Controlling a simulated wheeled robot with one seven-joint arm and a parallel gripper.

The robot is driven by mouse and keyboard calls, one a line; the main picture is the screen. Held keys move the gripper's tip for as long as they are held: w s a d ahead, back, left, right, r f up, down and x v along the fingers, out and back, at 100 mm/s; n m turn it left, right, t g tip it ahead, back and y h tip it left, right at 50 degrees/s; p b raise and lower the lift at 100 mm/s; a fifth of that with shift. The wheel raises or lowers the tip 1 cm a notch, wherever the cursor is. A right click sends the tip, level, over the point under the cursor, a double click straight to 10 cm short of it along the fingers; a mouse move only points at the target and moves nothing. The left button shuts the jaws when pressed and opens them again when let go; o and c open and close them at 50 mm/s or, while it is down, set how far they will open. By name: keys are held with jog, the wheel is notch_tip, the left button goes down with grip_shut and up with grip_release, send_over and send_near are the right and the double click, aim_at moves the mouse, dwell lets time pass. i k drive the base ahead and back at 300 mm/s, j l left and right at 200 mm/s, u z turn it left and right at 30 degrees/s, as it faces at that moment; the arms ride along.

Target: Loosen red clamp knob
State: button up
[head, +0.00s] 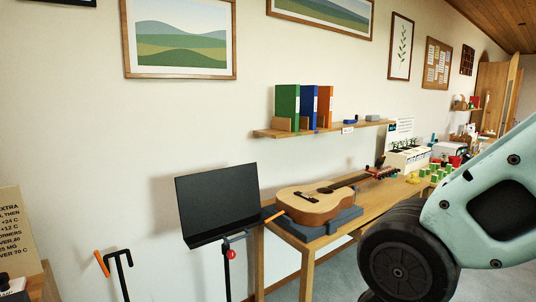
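A black music stand (218,205) stands in front of the wall, left of the wooden table. A small red knob (231,254) sits on its upright pole, just below the tilted black desk plate. The knob is small in the head view, and I cannot tell how tight it is. My arm fills the lower right of the picture, well to the right of the stand. My gripper is not in view.
An acoustic guitar (315,203) lies on a dark grey support on the wooden table (310,243), right of the stand. A black post with an orange grip (101,263) stands at lower left. A shelf (330,128) holds binders above the table.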

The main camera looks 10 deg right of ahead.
aim_at(230, 253)
jog(key=i+l, duration=0.35)
jog(key=l, duration=0.15)
jog(key=i+l, duration=0.35)
jog(key=l, duration=0.15)
